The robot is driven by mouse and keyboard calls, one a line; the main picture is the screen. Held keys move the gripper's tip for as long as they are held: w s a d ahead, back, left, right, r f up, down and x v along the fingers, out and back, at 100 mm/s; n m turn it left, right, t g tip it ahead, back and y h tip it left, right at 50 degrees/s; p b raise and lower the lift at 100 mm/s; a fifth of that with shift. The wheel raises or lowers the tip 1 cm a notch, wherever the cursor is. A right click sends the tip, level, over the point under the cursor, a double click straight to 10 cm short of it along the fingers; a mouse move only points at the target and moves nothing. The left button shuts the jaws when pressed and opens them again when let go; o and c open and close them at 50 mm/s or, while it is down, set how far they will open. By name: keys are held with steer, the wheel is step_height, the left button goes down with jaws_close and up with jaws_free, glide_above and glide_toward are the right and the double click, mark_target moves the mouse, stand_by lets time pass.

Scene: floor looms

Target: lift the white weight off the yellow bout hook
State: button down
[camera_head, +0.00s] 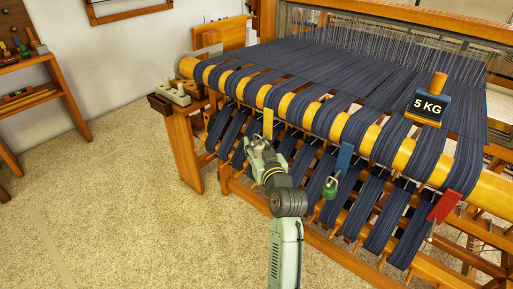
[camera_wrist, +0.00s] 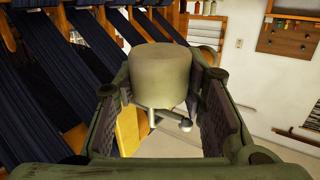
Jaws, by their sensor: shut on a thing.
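The white weight (camera_wrist: 160,75) is a pale cylinder between the two fingers of my gripper (camera_head: 257,148) in the wrist view. My gripper is shut on it. A thin metal stem and a round-ended bar (camera_wrist: 165,118) show beside the weight. The yellow bout hook tag (camera_head: 268,123) hangs from the loom's front beam, just above my gripper in the head view. Part of a yellow piece (camera_wrist: 128,130) shows behind the left finger in the wrist view. Whether the weight still touches the hook cannot be told; my gripper mostly hides it in the head view.
A blue tag (camera_head: 344,158) with a green weight (camera_head: 330,188) hangs to the right, and a red tag (camera_head: 445,206) farther right. Dark warp bands hang close behind my gripper. The floor at left is clear.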

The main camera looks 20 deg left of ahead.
steer(key=shift+w+d+r+t, duration=0.25)
steer(key=shift+d+r+t, duration=0.05)
steer(key=shift+d+r, duration=0.5)
steer(key=c, duration=1)
jaws_free()
steer(key=shift+d, duration=0.15)
steer(key=shift+o, duration=0.2)
steer(key=shift+f, duration=0.15)
steer(key=shift+s, duration=0.1)
steer(key=v, duration=1.1)
steer(key=shift+s+f, duration=0.35)
steer(key=shift+s, duration=0.1)
